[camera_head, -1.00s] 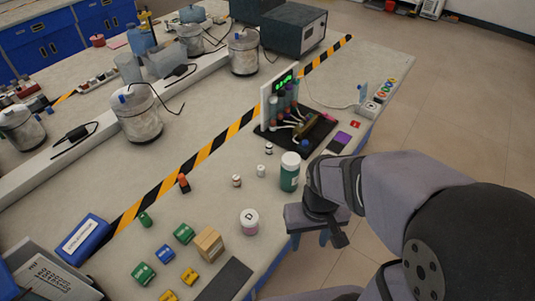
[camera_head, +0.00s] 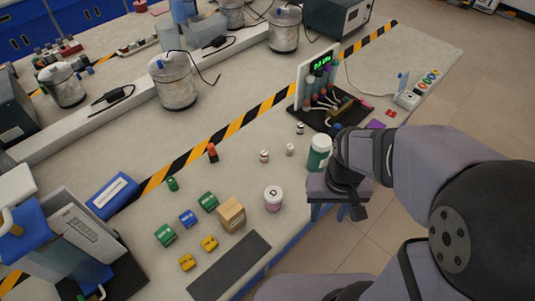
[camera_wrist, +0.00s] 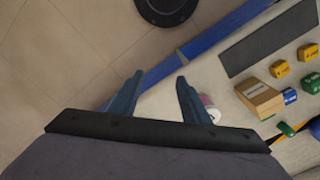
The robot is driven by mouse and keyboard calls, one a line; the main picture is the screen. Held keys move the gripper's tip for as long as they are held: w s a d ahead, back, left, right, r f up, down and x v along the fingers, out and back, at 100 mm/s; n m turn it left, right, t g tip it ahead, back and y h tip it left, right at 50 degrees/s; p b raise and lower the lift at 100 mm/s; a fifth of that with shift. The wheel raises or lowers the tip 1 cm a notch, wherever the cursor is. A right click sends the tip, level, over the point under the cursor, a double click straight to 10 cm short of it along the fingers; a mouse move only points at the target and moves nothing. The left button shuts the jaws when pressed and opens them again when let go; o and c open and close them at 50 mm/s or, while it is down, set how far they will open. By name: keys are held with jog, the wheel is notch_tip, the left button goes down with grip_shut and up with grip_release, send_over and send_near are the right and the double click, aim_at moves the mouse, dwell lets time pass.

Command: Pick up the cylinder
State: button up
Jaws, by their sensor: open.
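Several roughly cylindrical things stand on the bench in the head view, and I cannot tell which one is the task's cylinder. A green bottle with a white lid (camera_head: 319,154) stands near the bench edge. A pink-and-white jar marked D (camera_head: 273,199) stands nearer; it shows partly behind a finger in the wrist view (camera_wrist: 210,107). A small green cylinder (camera_head: 173,184) and a red-topped one (camera_head: 213,153) are farther left. My gripper (camera_head: 328,213) is open and empty, past the bench edge, right of the jar. Its two blue fingers (camera_wrist: 159,78) point toward the bench edge in the wrist view.
Wooden block (camera_head: 231,214), green, blue and yellow blocks and a dark mat (camera_head: 230,264) lie at the front. A rack with a green display (camera_head: 325,90) stands behind the bottle. Small vials (camera_head: 264,156) stand between.

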jog(key=w+a+b, duration=0.2)
jog(key=w+a, duration=0.3)
jog(key=w, duration=0.8)
jog(key=m+t+b, duration=0.1)
jog(key=t+b, duration=0.1)
send_over(264, 153)
jog(key=s, duration=0.1)
notch_tip(264, 153, down, 3)
jog(key=shift+a+r, duration=0.1)
jog(key=shift+w+d+f+p, duration=0.1)
jog(key=shift+w+f+p, duration=0.15)
jog(key=shift+f, duration=0.95)
jog(key=shift+w+d+f+p, duration=0.15)
jog(key=shift+f+p, duration=0.15)
jog(key=shift+f, duration=0.95)
jog(key=shift+w+a+f+p, duration=0.1)
jog(key=shift+w+f+p, duration=0.15)
jog(key=shift+f, duration=0.95)
jog(key=shift+s, duration=0.1)
grip_shut()
